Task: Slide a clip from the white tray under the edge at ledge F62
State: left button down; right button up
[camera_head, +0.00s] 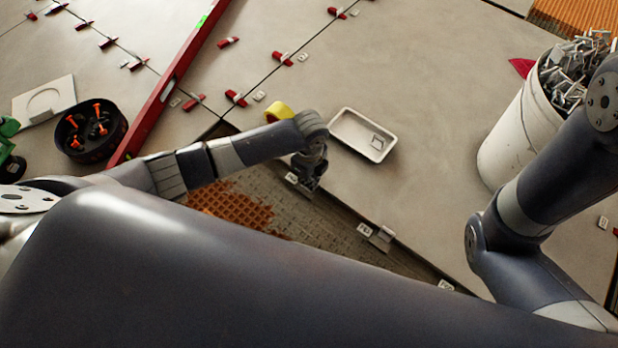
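The white tray (350,128) lies on the large tile right of centre, with one metal clip (377,142) visible in it. My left gripper (308,186) points down at the tile edge, left of and below the tray, beside a small white label (291,178). Its fingers are small and dark, and I cannot tell whether they are apart or hold anything. Another metal clip (381,238) sits at the same tile edge, next to a second label (364,229). A third label (445,285) is farther along. The label text is too small to read surely. My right gripper is out of view.
A white bucket (512,140) full of metal clips stands at the right, beside my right arm. A red level (170,85), a yellow roll (279,112) and a dark bowl (90,151) lie to the left. Combed orange adhesive (235,208) shows below the tile edge.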

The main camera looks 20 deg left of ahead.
pick_arm(q)
jog(key=c, duration=1.7)
grip_release()
jog(key=shift+w, duration=0.25)
jog(key=shift+d, duration=0.1)
jog(key=shift+s, duration=0.1)
